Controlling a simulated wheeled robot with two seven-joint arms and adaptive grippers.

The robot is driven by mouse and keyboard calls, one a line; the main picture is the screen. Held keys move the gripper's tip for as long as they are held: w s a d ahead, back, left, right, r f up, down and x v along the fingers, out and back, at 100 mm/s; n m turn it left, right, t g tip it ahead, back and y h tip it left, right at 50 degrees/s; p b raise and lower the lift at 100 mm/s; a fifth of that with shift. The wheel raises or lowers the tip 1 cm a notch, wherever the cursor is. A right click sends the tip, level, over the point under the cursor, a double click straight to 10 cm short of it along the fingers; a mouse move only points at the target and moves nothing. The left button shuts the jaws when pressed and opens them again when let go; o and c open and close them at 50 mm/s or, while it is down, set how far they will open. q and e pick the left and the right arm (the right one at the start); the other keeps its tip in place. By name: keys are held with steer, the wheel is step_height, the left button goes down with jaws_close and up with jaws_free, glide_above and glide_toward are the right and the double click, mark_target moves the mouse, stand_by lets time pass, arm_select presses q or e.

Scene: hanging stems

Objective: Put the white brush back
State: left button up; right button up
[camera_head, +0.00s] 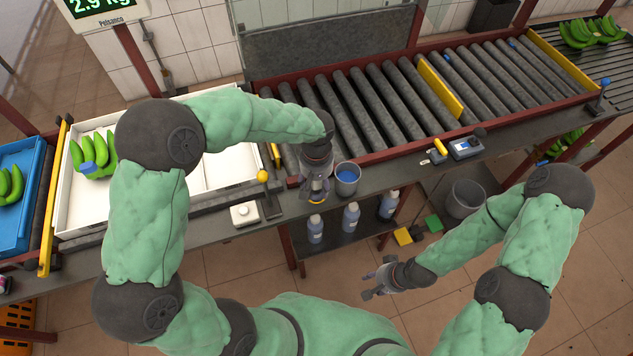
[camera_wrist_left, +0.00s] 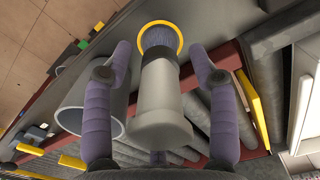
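The white brush (camera_wrist_left: 160,105) shows in the left wrist view, its pale handle towards the camera. Its dark bristle end (camera_wrist_left: 159,38) lies inside a yellow ring (camera_wrist_left: 178,36); I cannot tell whether they touch. My left gripper (camera_wrist_left: 160,50) is open around the brush, with gaps visible on both sides. In the head view my left gripper (camera_head: 316,192) is at the counter's front edge and largely hides the brush; the yellow ring (camera_head: 317,202) shows just below it. My right gripper (camera_head: 370,281) is open and empty, low in front of the counter.
A grey cup with blue inside (camera_head: 347,178) stands close beside my left gripper. A roller conveyor (camera_head: 370,105) lies behind. A white tray (camera_head: 235,165) with bananas is on the left. Several bottles (camera_head: 351,217) stand on the lower shelf. A yellow-knobbed lever (camera_head: 263,176) rises nearby.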

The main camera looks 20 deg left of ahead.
arm_select(q)
steer(key=shift+r, duration=0.25)
step_height(320, 180, up, 12)
steer(key=p, duration=0.3)
steer(key=shift+f, duration=0.1)
stand_by(0.5)
